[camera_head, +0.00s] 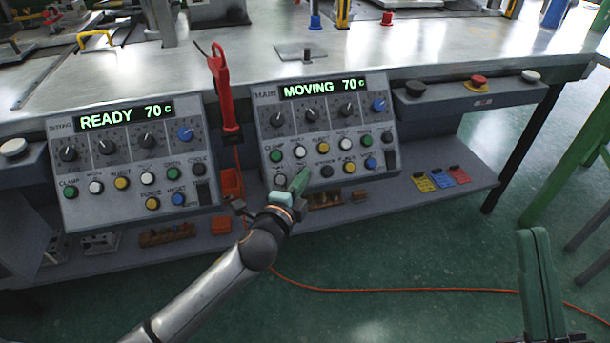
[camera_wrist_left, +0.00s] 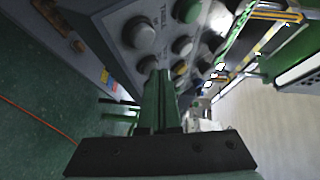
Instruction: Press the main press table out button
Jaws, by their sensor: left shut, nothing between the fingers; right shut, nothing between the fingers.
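The main press panel (camera_head: 325,128) stands at the front edge of the bench, and its display reads MOVING 70 C. My left gripper (camera_head: 304,172) is shut and empty, its green fingertips at the lower button row. I cannot read which button is table out. My right gripper (camera_head: 533,234) is shut and empty at lower right, away from the panel.
A second panel (camera_head: 132,160), reading READY 70 C, stands to the left. A red tool (camera_head: 221,85) hangs between the panels. A side box with a red button (camera_head: 478,81) is at right. An orange cable (camera_head: 400,290) lies on the open green floor.

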